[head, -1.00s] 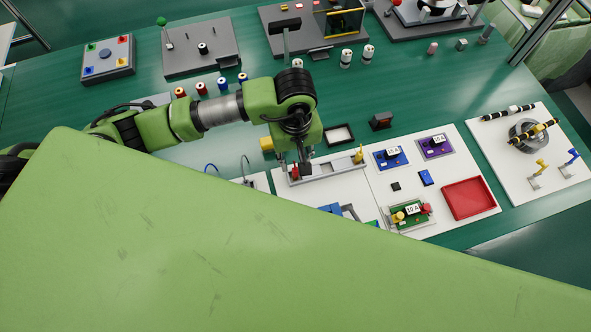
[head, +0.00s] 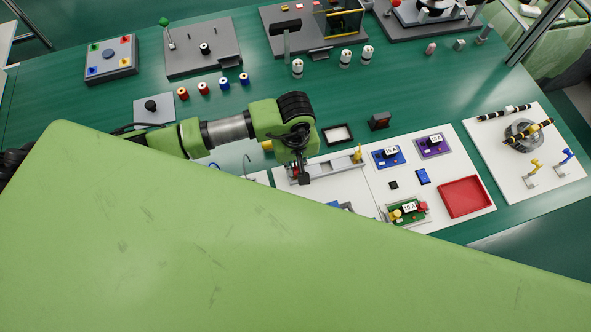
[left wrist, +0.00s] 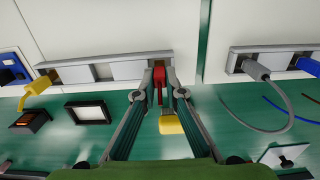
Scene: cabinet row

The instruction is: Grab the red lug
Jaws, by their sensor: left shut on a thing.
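The red lug (left wrist: 159,76) stands at one end of the grey rail (left wrist: 117,66) in the left wrist view, between my left fingertips. My left gripper (left wrist: 159,92) is shut on it. In the head view the red lug (head: 294,172) shows as a small red patch beside my left gripper (head: 303,177), which covers part of it. A yellow lug (head: 358,154) stands at the rail's other end; it also shows in the left wrist view (left wrist: 43,84). My right gripper is not in view.
A yellow block (left wrist: 171,124) lies on the green table behind the rail. A red tray (head: 466,197) lies to the right. My own green body part hides the lower head view.

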